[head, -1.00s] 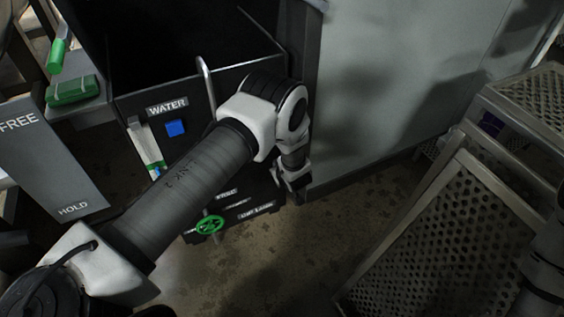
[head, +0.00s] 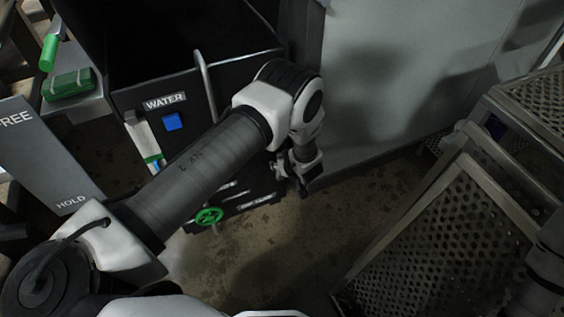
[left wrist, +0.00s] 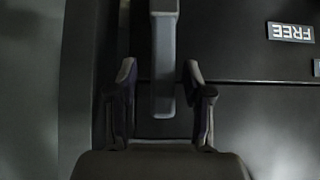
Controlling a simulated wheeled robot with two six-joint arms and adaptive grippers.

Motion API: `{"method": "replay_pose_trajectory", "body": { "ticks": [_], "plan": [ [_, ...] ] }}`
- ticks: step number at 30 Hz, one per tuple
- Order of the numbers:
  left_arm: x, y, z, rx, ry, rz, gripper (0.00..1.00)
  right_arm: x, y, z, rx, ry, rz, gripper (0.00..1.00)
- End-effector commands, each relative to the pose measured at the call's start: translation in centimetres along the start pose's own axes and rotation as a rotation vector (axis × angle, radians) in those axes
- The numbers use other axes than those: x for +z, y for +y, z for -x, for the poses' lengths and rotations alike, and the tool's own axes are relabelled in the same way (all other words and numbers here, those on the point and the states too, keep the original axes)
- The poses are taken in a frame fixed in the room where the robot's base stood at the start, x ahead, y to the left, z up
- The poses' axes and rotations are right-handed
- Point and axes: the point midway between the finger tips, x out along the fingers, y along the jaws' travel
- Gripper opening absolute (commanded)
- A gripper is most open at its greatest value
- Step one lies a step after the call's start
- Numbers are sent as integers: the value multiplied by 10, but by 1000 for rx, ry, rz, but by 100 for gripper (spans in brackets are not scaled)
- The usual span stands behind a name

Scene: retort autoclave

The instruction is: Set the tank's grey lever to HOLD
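The grey lever (left wrist: 164,65) shows in the left wrist view as an upright bar ending between my left gripper's fingers. My left gripper (left wrist: 161,95) is open, with a finger on each side of the lever and visible gaps to both. In the head view the left gripper (head: 290,172) is small and partly hidden beyond my arm, low beside the black tank (head: 200,75). I cannot pick out the lever there. A FREE label (left wrist: 291,32) reads upside down at the upper right of the wrist view. My right gripper is not in view.
A grey panel marked FREE and HOLD (head: 45,150) stands at the left. Perforated metal crates (head: 440,240) stand at the right. Bare floor (head: 285,235) lies between.

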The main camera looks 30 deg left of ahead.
Motion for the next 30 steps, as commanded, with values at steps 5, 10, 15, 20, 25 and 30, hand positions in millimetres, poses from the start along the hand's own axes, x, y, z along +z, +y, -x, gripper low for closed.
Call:
{"method": "replay_pose_trajectory", "body": {
  "ticks": [5,10,15,20,25,30],
  "plan": [
    [0,-1,0,-1,-1,0,50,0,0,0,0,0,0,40],
    [0,0,14,0,-1,-2,50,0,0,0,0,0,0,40],
    [-1,1,54,2,1,-4,50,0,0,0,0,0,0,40],
    [-1,1,94,2,3,-4,50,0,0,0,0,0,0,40],
    [0,1,117,1,1,0,50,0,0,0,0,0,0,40],
    [1,0,120,-1,-1,0,50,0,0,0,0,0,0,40]
  ]
}}
